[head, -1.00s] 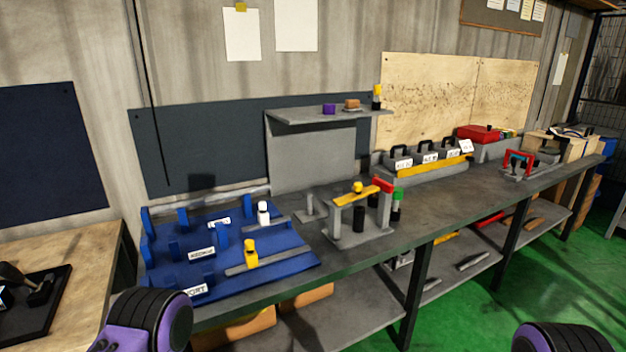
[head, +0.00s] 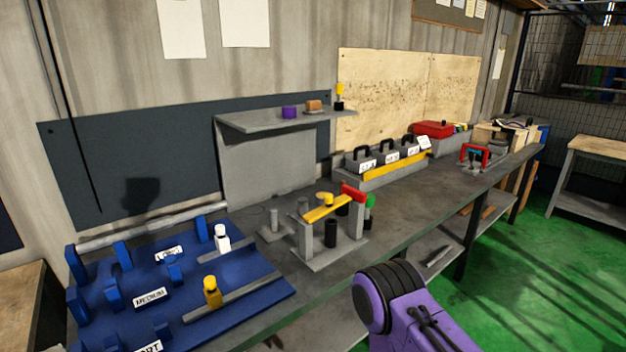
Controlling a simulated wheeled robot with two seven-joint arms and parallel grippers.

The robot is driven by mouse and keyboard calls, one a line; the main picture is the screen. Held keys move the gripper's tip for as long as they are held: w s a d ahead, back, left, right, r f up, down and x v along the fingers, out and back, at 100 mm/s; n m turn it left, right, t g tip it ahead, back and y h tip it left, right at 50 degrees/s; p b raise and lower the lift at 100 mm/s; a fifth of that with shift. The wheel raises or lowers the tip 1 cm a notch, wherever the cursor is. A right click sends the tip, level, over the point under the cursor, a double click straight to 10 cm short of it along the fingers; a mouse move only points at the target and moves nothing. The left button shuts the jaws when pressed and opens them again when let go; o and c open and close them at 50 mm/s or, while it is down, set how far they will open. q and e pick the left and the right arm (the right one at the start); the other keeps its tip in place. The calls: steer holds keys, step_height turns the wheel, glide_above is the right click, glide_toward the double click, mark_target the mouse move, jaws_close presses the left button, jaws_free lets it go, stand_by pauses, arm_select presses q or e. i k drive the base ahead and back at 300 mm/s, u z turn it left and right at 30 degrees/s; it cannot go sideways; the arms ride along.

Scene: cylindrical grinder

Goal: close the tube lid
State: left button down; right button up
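I cannot make out for sure which thing is the tube with the lid. On the bench, a grey stand (head: 307,254) holds a dark upright cylinder (head: 331,233), a yellow bar (head: 328,209) lying across its top and a red block (head: 353,192) at the bar's right end. A green-topped cylinder (head: 370,208) stands just behind its right side. Only a purple and black part of my arm shows at the bottom, in front of the bench. Neither gripper is in view.
A blue rack (head: 110,285) with labels fills the bench's left end, holding a white-capped piece (head: 222,238) and a yellow piece (head: 212,292). A small shelf (head: 250,122) hangs behind the stand. Handled grey boxes (head: 385,165) and a red case (head: 433,129) stand further right.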

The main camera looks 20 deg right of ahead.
mark_target(330, 205)
steer(key=i, duration=0.15)
steer(key=z, duration=1.15)
